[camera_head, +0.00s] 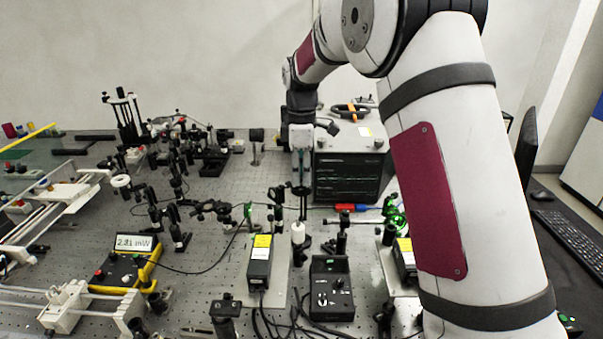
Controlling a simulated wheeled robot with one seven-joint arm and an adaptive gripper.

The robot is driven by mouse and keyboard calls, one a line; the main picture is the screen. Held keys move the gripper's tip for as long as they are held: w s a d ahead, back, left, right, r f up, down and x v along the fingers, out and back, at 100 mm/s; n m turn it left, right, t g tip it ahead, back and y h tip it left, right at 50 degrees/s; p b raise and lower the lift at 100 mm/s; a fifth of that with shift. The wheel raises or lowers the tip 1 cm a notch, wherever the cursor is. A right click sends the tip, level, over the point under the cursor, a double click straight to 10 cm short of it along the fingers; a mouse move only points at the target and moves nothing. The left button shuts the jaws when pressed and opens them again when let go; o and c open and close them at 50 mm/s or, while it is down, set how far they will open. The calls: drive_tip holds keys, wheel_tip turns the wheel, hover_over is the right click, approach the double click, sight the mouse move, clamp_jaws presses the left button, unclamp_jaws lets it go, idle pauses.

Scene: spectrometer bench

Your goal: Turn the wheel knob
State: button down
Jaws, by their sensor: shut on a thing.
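My gripper (301,180) points straight down at the middle of the bench, left of the black rack unit. Its fingers are shut at the top of a slim dark optical mount (300,191). The wheel knob is held between the fingertips and is too small and covered to make out clearly. The mount stands upright, behind a white cylinder (297,232) on a post.
Black boxes with cables, including a control box (331,290), stand in front. Several posts crowd the left.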

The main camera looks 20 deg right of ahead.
drive_tip(key=shift+m, duration=0.3)
drive_tip(key=m+b, duration=0.1)
drive_tip(key=m, duration=0.4)
drive_tip(key=m+b, duration=0.1)
drive_tip(key=m, duration=0.5)
drive_tip(key=shift+m, duration=0.3)
drive_tip(key=m, duration=1.1)
drive_tip(key=shift+m, duration=0.4)
drive_tip(key=c, duration=1.5)
unclamp_jaws()
drive_tip(key=shift+c, duration=0.2)
